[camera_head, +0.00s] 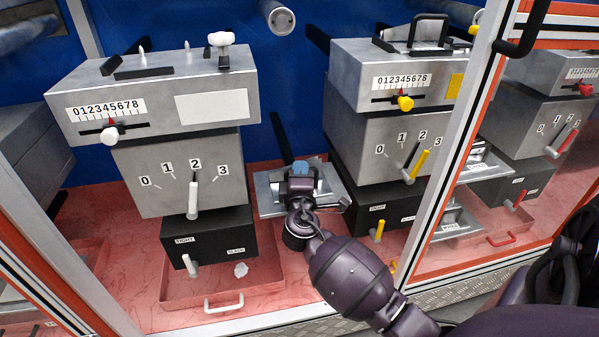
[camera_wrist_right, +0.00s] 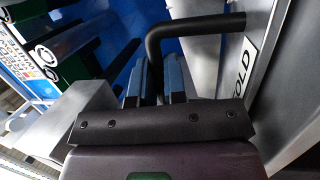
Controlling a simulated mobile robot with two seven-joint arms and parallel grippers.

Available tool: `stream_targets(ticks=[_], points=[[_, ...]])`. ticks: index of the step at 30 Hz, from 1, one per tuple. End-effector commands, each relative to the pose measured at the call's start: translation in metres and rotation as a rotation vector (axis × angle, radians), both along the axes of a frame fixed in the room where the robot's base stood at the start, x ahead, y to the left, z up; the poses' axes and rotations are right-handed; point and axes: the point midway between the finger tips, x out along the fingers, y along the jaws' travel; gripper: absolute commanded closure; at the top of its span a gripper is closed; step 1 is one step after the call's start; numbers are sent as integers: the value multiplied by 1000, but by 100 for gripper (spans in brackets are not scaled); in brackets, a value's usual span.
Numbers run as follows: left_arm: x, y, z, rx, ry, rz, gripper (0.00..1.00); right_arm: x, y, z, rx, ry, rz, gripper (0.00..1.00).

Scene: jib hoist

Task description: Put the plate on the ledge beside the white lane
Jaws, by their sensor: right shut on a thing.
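My right gripper (camera_head: 300,172) is shut between the white-marked lane and the yellow-marked lane. Its blue fingertips show in the right wrist view (camera_wrist_right: 160,80) beside a bent black bar (camera_wrist_right: 190,28), which looks like the plate's handle. The grey metal plate (camera_head: 328,180) is partly hidden under the gripper. It seems to rest on or just above the grey ledge (camera_head: 268,196); I cannot tell if they touch. The white lane (camera_head: 175,185) is a stack of grey boxes with white knobs, left of the gripper. My left gripper is not in view.
The yellow lane (camera_head: 375,135) stands close to the right of my gripper. A black bar (camera_head: 281,138) sticks out from the blue wall behind it. A red tray (camera_head: 262,285) lies below the white lane. A silver post (camera_head: 455,130) stands to the right.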

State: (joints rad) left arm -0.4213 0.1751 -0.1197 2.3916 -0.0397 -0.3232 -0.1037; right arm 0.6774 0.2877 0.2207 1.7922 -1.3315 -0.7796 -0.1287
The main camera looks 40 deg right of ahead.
Motion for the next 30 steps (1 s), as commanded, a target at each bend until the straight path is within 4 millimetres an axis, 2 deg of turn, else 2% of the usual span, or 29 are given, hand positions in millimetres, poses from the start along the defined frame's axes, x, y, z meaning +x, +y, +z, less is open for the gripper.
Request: stream_targets(ticks=[2, 3, 7, 18, 23, 30], points=[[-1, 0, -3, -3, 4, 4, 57, 0, 0, -2, -1, -1, 0, 100], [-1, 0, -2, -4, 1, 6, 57, 0, 0, -2, 1, 1, 0, 83], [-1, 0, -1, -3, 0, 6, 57, 0, 0, -2, 1, -1, 0, 63], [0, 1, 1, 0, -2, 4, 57, 0, 0, 3, 0, -3, 0, 62], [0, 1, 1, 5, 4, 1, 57, -15, 15, -3, 2, 1, 0, 62], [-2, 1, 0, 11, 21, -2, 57, -48, 47, -9, 2, 1, 0, 62]])
